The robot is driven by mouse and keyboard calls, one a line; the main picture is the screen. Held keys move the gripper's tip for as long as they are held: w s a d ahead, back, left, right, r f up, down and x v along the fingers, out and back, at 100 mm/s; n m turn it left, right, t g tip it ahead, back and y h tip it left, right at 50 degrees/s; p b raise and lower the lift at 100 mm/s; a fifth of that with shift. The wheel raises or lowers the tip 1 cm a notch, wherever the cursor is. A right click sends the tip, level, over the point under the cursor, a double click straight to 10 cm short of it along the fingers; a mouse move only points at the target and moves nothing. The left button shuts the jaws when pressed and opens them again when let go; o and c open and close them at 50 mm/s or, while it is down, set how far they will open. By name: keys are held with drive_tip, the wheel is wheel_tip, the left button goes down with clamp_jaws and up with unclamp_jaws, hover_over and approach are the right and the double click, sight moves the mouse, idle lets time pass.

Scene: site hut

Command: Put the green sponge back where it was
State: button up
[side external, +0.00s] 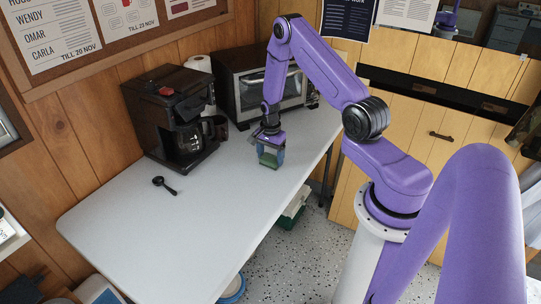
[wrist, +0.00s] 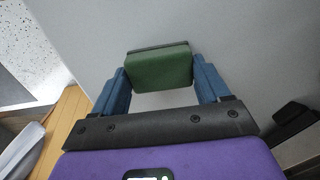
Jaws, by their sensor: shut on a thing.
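The green sponge (wrist: 158,69) is between the two blue fingers of my gripper (wrist: 160,80) in the wrist view. My gripper is shut on it. In the side external view the sponge (side external: 268,161) shows at the end of my gripper (side external: 270,153), low over the white table (side external: 205,205) near its right edge and in front of the toaster oven. I cannot tell whether the sponge touches the table top.
A black coffee maker (side external: 172,120) with a glass pot stands at the table's back left. A toaster oven (side external: 262,85) is at the back. A black scoop-like tool (side external: 164,185) lies left of my gripper. The table's front part is clear.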

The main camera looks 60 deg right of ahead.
sight(271, 158)
drive_tip(key=o, duration=1.1)
drive_tip(key=shift+f, duration=0.1)
wheel_tip(271, 158, up, 12)
drive_tip(key=s+a+r+n, duration=0.2)
drive_tip(key=a+r+n, duration=0.4)
drive_tip(key=a, duration=0.4)
drive_tip(key=s+a+r+n, duration=0.3)
drive_tip(key=a+r+n, duration=0.1)
drive_tip(key=a+n, duration=0.5)
drive_tip(key=s+a+r+n, duration=0.2)
drive_tip(key=s+n, duration=0.3)
drive_tip(key=s, duration=0.2)
drive_tip(key=s+a+r+n, duration=0.2)
drive_tip(key=s+a+n, duration=0.1)
drive_tip(key=s+n, duration=0.2)
drive_tip(key=s+a+r+n, duration=0.2)
drive_tip(key=s+n, duration=0.3)
drive_tip(key=s, duration=0.4)
drive_tip(key=shift+s+a+r+n, duration=0.3)
drive_tip(key=shift+s+r, duration=0.1)
